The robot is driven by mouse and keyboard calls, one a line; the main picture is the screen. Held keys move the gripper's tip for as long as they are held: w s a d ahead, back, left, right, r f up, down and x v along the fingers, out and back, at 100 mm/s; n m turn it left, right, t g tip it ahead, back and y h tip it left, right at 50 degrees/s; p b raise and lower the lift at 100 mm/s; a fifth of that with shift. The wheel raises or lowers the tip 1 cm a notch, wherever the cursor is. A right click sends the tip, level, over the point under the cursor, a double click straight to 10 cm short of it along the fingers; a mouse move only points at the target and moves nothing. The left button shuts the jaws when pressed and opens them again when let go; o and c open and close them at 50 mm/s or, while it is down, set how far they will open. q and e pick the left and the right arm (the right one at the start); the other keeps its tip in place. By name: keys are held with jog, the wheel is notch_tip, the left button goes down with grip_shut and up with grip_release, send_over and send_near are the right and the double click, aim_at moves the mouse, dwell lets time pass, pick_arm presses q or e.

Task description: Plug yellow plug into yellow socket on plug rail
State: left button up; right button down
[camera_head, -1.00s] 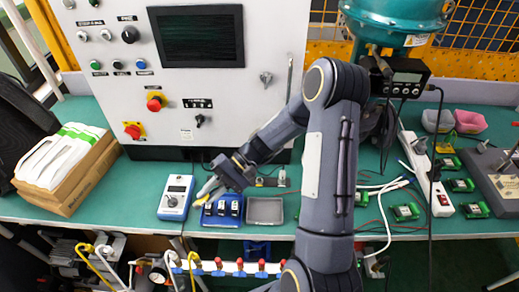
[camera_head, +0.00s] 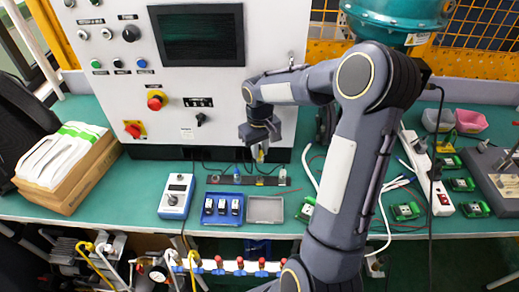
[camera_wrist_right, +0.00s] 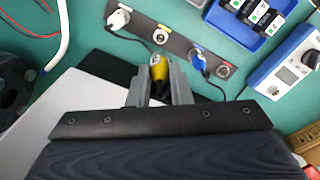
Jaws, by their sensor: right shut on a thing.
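My right gripper (camera_head: 259,145) is above the back of the dark plug rail (camera_head: 248,181). In the right wrist view, the gripper (camera_wrist_right: 158,88) is shut on the yellow plug (camera_wrist_right: 158,69), which sticks out from between the fingers. The plug's tip points toward the yellow-marked socket (camera_wrist_right: 160,37) on the rail (camera_wrist_right: 180,47); a gap shows between them in the picture. A white plug (camera_wrist_right: 119,18) and a blue plug (camera_wrist_right: 198,58) sit on the rail on either side of that socket. A red-marked socket (camera_wrist_right: 224,70) is at the rail's end. My left gripper is not in view.
A blue tray with several small modules (camera_head: 222,218), a grey tray (camera_head: 265,222) and a blue-white meter (camera_head: 176,196) stand in front of the rail. The control cabinet (camera_head: 180,90) rises behind it. Dark cables run behind the rail.

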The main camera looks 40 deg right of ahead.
jog(key=shift+f+b, duration=2.85)
jog(key=shift+f, duration=1)
jog(key=shift+f+b, duration=0.5)
jog(key=shift+f, duration=0.1)
jog(key=c, duration=0.9)
grip_release()
jog(key=shift+r, duration=0.1)
jog(key=shift+r+p, duration=2.75)
jog(key=shift+r, duration=0.75)
jog(key=shift+f, duration=0.1)
